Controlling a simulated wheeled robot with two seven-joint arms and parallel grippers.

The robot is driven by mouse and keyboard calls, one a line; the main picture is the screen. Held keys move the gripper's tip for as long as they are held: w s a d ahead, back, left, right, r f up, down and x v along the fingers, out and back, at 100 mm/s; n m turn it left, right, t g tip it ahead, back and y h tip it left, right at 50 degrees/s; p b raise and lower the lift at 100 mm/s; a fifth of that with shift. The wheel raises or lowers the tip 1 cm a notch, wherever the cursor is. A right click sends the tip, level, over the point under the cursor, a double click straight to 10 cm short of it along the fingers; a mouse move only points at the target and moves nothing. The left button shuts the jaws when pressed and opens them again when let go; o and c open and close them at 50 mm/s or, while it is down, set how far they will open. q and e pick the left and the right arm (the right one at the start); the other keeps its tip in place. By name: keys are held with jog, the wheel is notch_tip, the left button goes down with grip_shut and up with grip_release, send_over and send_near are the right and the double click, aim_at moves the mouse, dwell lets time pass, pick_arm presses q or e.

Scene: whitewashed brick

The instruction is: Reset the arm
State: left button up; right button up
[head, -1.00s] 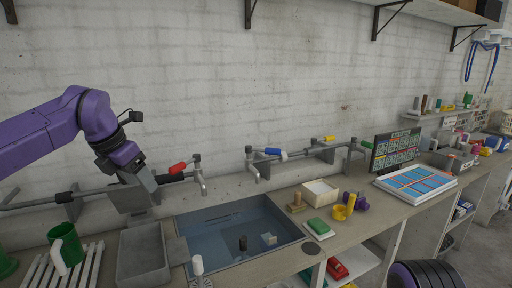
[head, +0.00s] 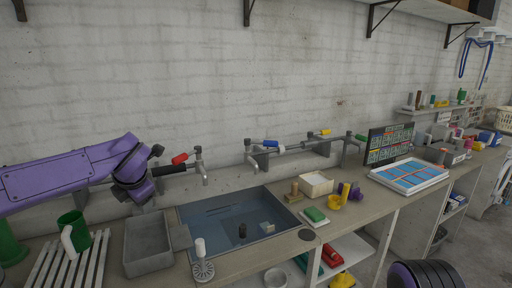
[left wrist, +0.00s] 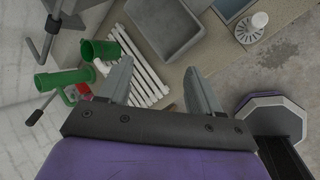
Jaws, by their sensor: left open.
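My left arm comes in low from the left in the head view, its purple wrist (head: 135,185) above the counter near the grey basin. The fingers are hard to make out there. In the left wrist view my left gripper (left wrist: 160,88) is open, its two grey fingers apart with nothing between them. Below it are a white slatted rack (left wrist: 140,62) and a green mug (left wrist: 98,50). My right gripper is not in view.
A grey basin (head: 148,245) and a blue sink (head: 225,225) are set in the counter. The green mug (head: 72,235) stands on the rack at left. Wall taps (head: 200,165) stick out behind. A box (head: 316,185), a green sponge (head: 314,216) and a tray (head: 410,172) lie right.

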pick_arm(q)
jog(key=s+d+f+m+t+b, duration=0.15)
jog(key=s+f+m, duration=0.3)
jog(key=f, duration=0.75)
jog(key=s+d+f+m+y+b, duration=0.1)
jog(key=s+d+f+m+b, duration=0.3)
jog(key=f, duration=0.8)
jog(key=s+a+f+m+t+p, duration=0.1)
jog(key=s+f+m, duration=0.35)
jog(key=f, duration=0.75)
jog(key=s+a+f+m+g+b, duration=0.1)
jog(key=s+f+m+b, duration=0.1)
jog(key=s+f, duration=0.4)
jog(key=s+a+f+m+g+b, duration=0.1)
jog(key=s+f+m+g+b, duration=0.1)
jog(key=s+f+m, duration=0.2)
jog(key=s+a+f+m+g+h+b, duration=0.1)
jog(key=s+f+m, duration=0.3)
jog(key=s+f, duration=0.5)
jog(key=s+a+g+b, duration=0.1)
jog(key=s, duration=0.7)
jog(key=shift+s+f, duration=0.4)
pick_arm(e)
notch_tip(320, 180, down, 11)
pick_arm(q)
jog(key=shift+w, duration=0.1)
